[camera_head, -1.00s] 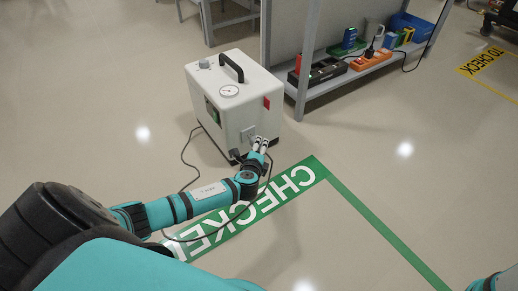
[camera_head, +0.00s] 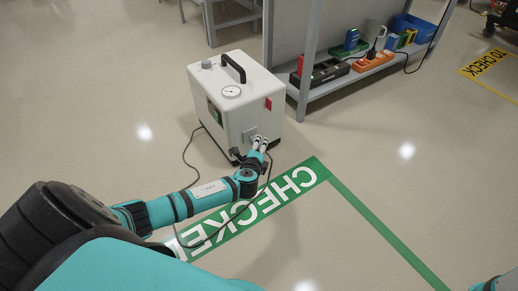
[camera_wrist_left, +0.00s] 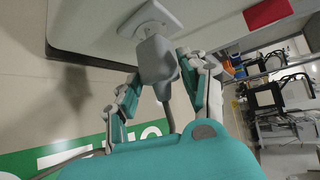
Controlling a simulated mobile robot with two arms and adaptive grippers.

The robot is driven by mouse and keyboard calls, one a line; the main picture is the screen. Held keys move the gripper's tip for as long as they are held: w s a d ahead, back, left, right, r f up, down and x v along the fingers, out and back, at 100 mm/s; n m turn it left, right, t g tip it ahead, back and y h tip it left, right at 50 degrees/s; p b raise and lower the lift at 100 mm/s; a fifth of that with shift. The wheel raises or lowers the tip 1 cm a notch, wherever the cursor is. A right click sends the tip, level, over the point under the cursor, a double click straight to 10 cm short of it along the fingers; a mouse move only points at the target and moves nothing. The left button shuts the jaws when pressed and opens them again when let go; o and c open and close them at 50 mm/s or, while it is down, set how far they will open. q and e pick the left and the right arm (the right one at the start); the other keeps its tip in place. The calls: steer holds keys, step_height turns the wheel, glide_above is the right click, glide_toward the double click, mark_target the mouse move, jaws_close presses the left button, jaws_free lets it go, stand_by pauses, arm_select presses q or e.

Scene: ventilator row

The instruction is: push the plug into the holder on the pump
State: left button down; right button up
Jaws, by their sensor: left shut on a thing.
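The pump (camera_head: 232,105) is a white box with a black handle and a round gauge. Its holder (camera_head: 249,133) is a pale plate low on the side near me, also in the left wrist view (camera_wrist_left: 150,17). My left gripper (camera_head: 260,142) is at that side, shut on the grey plug (camera_wrist_left: 157,60). In the left wrist view the plug is between the fingers, with its front at the holder plate. I cannot tell how deep it sits. The fingers mostly hide the plug in the head view. My right gripper is out of view.
A dark cable (camera_head: 186,157) loops on the floor beside the pump and under my left arm. Green floor marking (camera_head: 375,222) runs in front of the pump. A grey shelf (camera_head: 318,92) with coloured boxes stands behind right. The floor to the right is clear.

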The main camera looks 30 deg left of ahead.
arm_select(q)
steer(key=shift+w+a, duration=0.35)
steer(key=shift+a, duration=0.45)
stand_by(0.6)
steer(key=c, duration=0.6)
jaws_free()
steer(key=shift+s+d, duration=0.1)
steer(key=v, duration=1.2)
